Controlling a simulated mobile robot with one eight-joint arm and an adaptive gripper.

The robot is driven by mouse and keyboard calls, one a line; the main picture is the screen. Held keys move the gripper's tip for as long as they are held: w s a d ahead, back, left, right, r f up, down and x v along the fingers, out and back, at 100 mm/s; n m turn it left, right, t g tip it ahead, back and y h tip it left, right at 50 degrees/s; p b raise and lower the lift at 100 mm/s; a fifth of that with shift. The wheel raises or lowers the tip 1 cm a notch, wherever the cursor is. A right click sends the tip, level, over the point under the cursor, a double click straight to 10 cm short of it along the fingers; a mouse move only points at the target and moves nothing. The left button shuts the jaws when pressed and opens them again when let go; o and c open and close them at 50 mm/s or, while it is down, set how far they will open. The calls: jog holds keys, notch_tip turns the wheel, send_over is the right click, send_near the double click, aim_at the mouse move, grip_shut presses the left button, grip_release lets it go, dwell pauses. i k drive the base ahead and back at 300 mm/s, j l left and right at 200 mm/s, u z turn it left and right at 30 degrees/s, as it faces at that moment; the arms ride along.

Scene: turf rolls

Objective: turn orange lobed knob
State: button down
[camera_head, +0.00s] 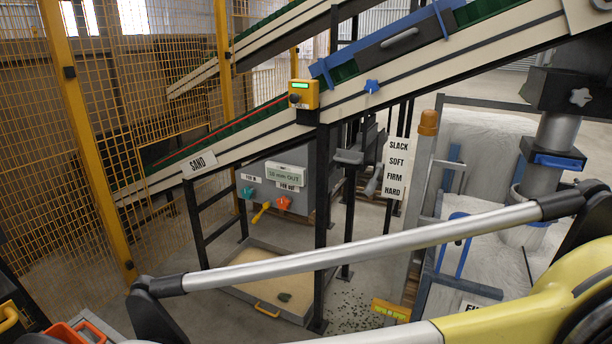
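The orange lobed knob (283,202) is on the front of a grey box (312,202) under the sloping conveyor, left of centre. It is small in view, and a small white label sits just above it. A teal knob (247,193) is to its left on the same box, and a yellow handle (261,212) sticks out between and below them. A pale display (286,173) above them seems to read "18 mm OUT". My arm crosses the foreground below the knob. My gripper is not in view, so its state and distance from the knob are hidden.
A black post (321,225) stands just right of the grey box. A shallow tray (252,289) lies on the floor below. Yellow mesh fencing (95,150) stands at left. A signpost (418,175) and white bulk bags (478,150) are at right. A blue lobed knob (372,86) is on the conveyor.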

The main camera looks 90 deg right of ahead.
aim_at(283, 203)
jog(key=z, duration=2.8)
